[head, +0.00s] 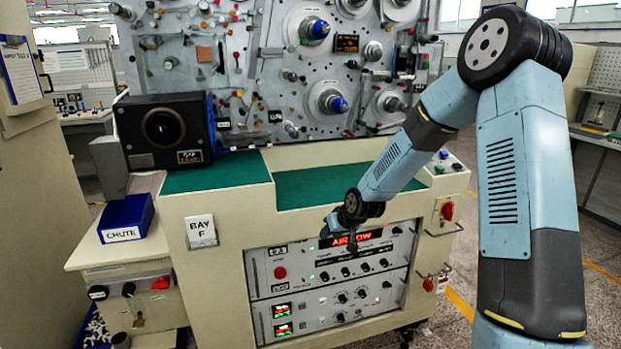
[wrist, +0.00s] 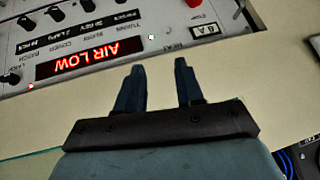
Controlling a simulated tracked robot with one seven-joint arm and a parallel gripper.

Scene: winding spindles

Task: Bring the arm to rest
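My gripper (wrist: 159,65) shows in the wrist view with its two dark fingers apart and nothing between them. In the head view my arm comes in from the right, bends high up and reaches down to the front of the winding machine. The end of the arm is in front of the control panel (head: 262,300), near the red "AIR LOW" display, which also shows in the wrist view (wrist: 90,58). My fingers are small and hard to make out in the head view. I cannot tell how far they are from the panel.
Spindles with blue tips (head: 315,29) stand on the upright machine face. The green worktop (head: 340,182) is clear. A blue "CHUTE" bin (head: 126,217) sits at the left beside a black box (head: 165,130). A red switch (head: 447,210) is right of the panel.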

